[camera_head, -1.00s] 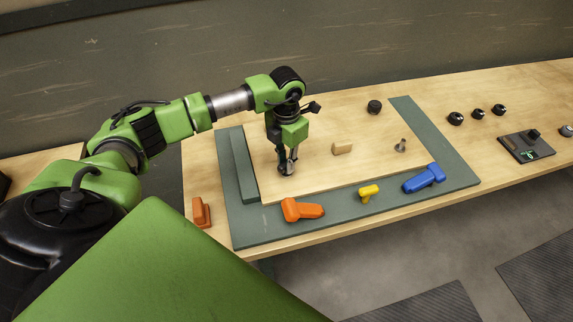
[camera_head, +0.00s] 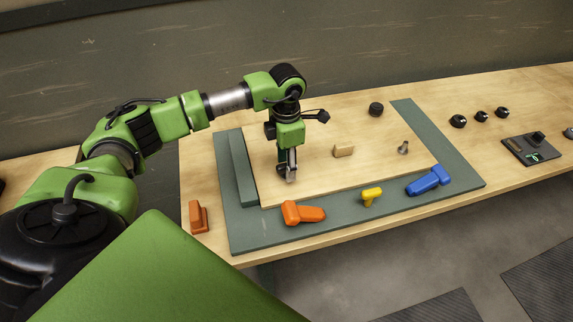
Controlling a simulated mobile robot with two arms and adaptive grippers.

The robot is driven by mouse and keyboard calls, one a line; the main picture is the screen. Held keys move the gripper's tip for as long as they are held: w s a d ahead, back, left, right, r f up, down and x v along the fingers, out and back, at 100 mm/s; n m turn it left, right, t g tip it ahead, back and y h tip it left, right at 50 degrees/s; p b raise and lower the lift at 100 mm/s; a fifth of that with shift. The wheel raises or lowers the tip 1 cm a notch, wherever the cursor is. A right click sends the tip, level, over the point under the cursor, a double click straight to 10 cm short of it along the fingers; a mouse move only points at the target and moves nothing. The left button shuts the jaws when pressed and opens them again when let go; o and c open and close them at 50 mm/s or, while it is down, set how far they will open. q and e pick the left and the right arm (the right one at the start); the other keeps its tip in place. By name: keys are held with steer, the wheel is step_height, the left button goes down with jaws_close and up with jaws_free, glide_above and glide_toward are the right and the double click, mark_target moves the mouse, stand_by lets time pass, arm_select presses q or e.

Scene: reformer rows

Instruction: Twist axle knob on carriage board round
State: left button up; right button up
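The carriage board (camera_head: 330,180) is a pale wooden panel lying on a grey-green base on the bench. My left gripper (camera_head: 291,178) points straight down at the left part of the board, its fingertips at or just above the surface. Its fingers are seen nearly edge-on, so I cannot tell whether they are open or shut on something. Any knob beneath them is hidden. A black round knob (camera_head: 376,109) stands at the back right of the board, apart from the gripper. A small metal peg (camera_head: 403,147) stands nearer the right side. My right gripper is not in view.
A wooden block (camera_head: 343,151) sits mid-board. Orange (camera_head: 303,213), yellow (camera_head: 371,196) and blue (camera_head: 429,181) handled pieces lie along the front edge. Another orange piece (camera_head: 198,217) lies left. Black knobs (camera_head: 458,121) and a dark panel (camera_head: 530,148) are at right.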

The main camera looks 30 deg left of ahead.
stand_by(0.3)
arm_select(q)
steer(key=shift+r+p, duration=2.05)
steer(key=shift+r, duration=1.5)
steer(key=shift+f, duration=0.1)
